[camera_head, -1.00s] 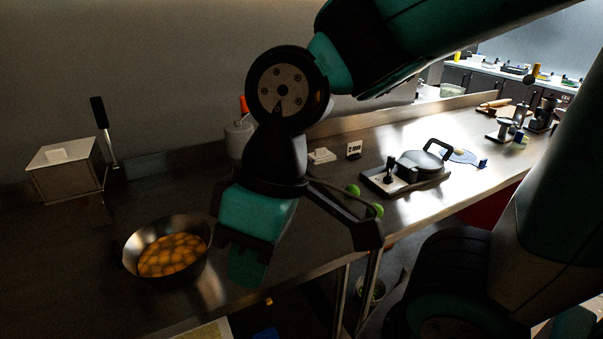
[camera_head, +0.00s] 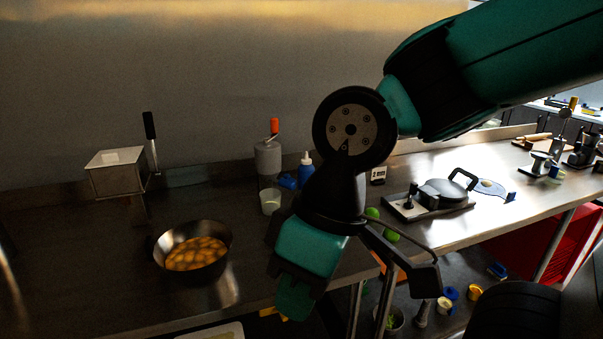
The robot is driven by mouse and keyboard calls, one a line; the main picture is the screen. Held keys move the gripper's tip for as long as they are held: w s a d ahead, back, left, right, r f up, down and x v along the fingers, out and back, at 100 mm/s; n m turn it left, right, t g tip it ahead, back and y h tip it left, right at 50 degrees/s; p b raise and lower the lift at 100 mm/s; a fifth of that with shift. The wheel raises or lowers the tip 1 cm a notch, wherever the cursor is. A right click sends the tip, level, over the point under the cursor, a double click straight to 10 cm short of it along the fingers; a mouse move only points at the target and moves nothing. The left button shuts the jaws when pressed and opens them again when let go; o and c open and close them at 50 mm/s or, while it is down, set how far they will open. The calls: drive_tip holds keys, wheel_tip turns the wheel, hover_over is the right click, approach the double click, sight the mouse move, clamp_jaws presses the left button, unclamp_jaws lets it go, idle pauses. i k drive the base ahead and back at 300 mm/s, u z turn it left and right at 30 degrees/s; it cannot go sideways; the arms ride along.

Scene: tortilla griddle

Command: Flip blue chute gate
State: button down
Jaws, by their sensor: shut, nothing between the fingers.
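No part is plainly a blue chute gate. A small blue part (camera_head: 288,182) sits at the foot of the grey dispenser (camera_head: 267,157), which has an orange top. Another small blue piece (camera_head: 510,196) is at the counter's right front edge, beside the pale blue-grey flat piece. I cannot tell whether either is the gate. My gripper (camera_head: 294,303) is shut and empty, pointing down near the counter's front edge, right of the pan and well apart from both blue pieces. My wrist covers part of the counter behind it.
A metal pan (camera_head: 167,238) of orange-yellow food stands left of my gripper. A metal hopper (camera_head: 117,180) and a black-handled lever (camera_head: 150,130) stand at the back left. A blue-capped bottle (camera_head: 306,170), a white cup (camera_head: 270,203) and a round press (camera_head: 444,194) are nearby.

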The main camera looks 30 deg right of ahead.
sight(288, 185)
drive_tip(key=z, duration=0.1)
drive_tip(key=i, duration=1.3)
drive_tip(key=u, duration=0.15)
